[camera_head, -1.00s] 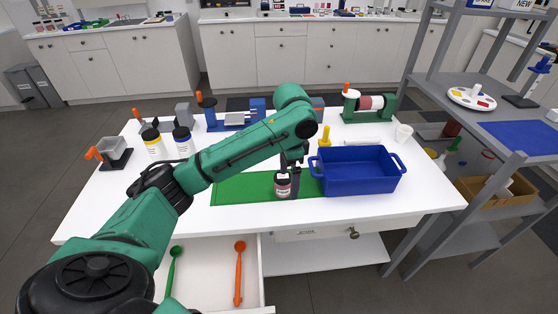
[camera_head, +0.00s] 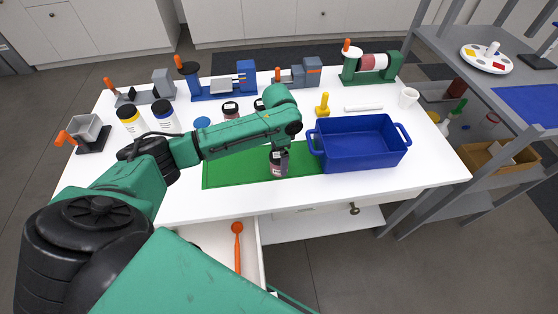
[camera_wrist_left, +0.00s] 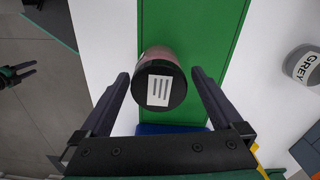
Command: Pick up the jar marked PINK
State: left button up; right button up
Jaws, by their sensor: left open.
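A jar (camera_head: 278,166) with a dark lid and a pinkish body stands on the green mat (camera_head: 225,173). In the left wrist view the jar (camera_wrist_left: 161,80) shows its lid with a white striped label; no colour name is readable. My left gripper (camera_wrist_left: 163,84) is open, with one finger on each side of the jar and gaps to both sides. In the head view my left gripper (camera_head: 284,150) is at the jar, partly hidden by my arm. Part of my right gripper (camera_wrist_left: 22,74) seems to show at the wrist view's left edge, too small to judge.
A blue bin (camera_head: 360,148) stands just right of the jar. A yellow-banded jar (camera_head: 131,121) and a blue-banded jar (camera_head: 165,117) stand at left. A jar marked GREY (camera_wrist_left: 303,66) is in the wrist view. An open drawer (camera_head: 222,241) is below the table's front.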

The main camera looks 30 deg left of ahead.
pick_arm(q)
jog(key=shift+f, duration=1)
jog(key=c, duration=1.4)
jog(key=shift+r, duration=0.15)
